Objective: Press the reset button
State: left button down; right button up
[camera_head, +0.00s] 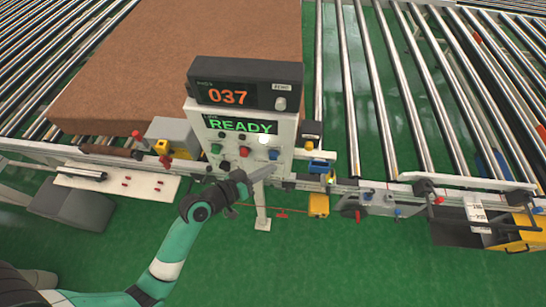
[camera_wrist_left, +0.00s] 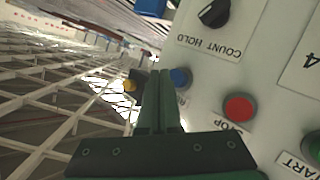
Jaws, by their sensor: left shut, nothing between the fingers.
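The control panel (camera_head: 288,175) stands upright beside the conveyor, with a green READY screen (camera_head: 240,125). A round blue button (camera_head: 274,155) sits at the panel's lower right; in the left wrist view the blue button (camera_wrist_left: 180,78) has a label mostly hidden by my fingers. My left gripper (camera_head: 268,170) is shut and empty, just in front of the panel and below the blue button. In the left wrist view the closed fingertips (camera_wrist_left: 160,74) appear right beside the blue button; I cannot tell whether they touch it. My right gripper is not in view.
A red STOP button (camera_wrist_left: 238,107) and a green START button (camera_wrist_left: 314,145) lie beside the blue one. A counter box (camera_head: 245,84) reads 037. A brown mattress (camera_head: 180,60) lies on the rollers behind.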

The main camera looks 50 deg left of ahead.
pick_arm(q)
jog(key=shift+s+d+p, duration=0.65)
jog(key=shift+s+d, duration=0.9)
jog(key=shift+s, duration=0.2)
jog(key=w+d+r+m+t+h+p, duration=0.15)
jog(key=w+r, duration=0.25)
jog(key=r, duration=0.7)
jog(key=w+d+r+m+t+h+p, duration=0.1)
jog(key=w+d+r+m+t+p, duration=0.15)
jog(key=r, duration=0.95)
jog(key=w+d+r+m+t+h+p, duration=0.15)
jog(key=w+r, duration=0.25)
jog(key=r, duration=0.7)
jog(key=s+r+t+y+p, duration=0.1)
jog(key=s+r+t, duration=0.2)
jog(key=r, duration=1.2)
jog(key=s+d+r+t+y, duration=0.1)
jog(key=s+r+t, duration=0.3)
jog(key=r, duration=1.1)
jog(key=shift+s+r+y+p, duration=0.3)
jog(key=shift+s+p, duration=0.1)
jog(key=shift+s, duration=0.9)
